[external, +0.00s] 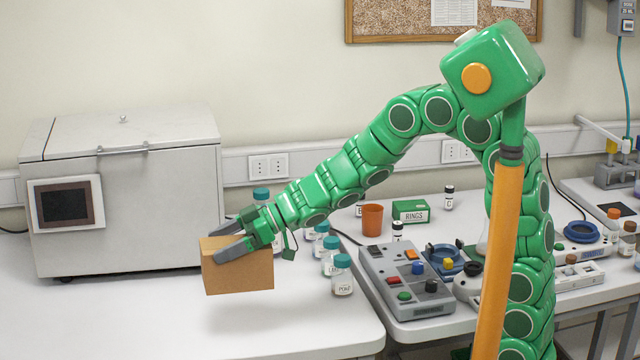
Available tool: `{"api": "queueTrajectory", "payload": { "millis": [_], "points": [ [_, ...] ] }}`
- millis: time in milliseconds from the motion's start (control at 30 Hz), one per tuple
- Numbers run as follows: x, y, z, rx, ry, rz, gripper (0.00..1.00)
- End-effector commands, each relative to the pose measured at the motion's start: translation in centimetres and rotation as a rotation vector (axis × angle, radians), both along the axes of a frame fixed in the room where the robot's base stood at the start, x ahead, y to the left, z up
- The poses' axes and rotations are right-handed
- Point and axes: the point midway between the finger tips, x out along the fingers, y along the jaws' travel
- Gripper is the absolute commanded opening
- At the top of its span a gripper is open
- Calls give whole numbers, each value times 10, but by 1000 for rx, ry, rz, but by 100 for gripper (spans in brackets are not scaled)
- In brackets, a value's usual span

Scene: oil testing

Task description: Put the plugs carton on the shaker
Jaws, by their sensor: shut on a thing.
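My gripper (240,236) is shut on a plain brown carton (238,275) at the left of centre. The carton hangs above the white bench, with a soft shadow below it. No label shows on the side facing the camera, so I cannot read whether it is the plugs carton. My green arm reaches to it from the right. I cannot tell for sure which device is the shaker; a grey box with a screen and a lid (130,190) stands on the bench behind the carton.
Several teal-capped bottles (342,275) stand right of the carton. A grey control box with buttons (418,283), an orange cup (372,220) and a green RINGS box (411,211) are on the middle bench. The left bench front (110,315) is clear.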

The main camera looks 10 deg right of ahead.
Motion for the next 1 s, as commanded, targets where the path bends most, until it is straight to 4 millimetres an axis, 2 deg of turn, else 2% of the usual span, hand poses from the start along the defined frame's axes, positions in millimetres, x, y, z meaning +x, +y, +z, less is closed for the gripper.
{"api": "queueTrajectory", "payload": {
  "millis": [433, 800, 1000],
  "points": [
    [29, 42, -23, -1, 1, -3, 38],
    [44, 67, -60, -1, 2, -2, 38],
    [51, 76, -72, 0, 1, -1, 38]
  ]
}}
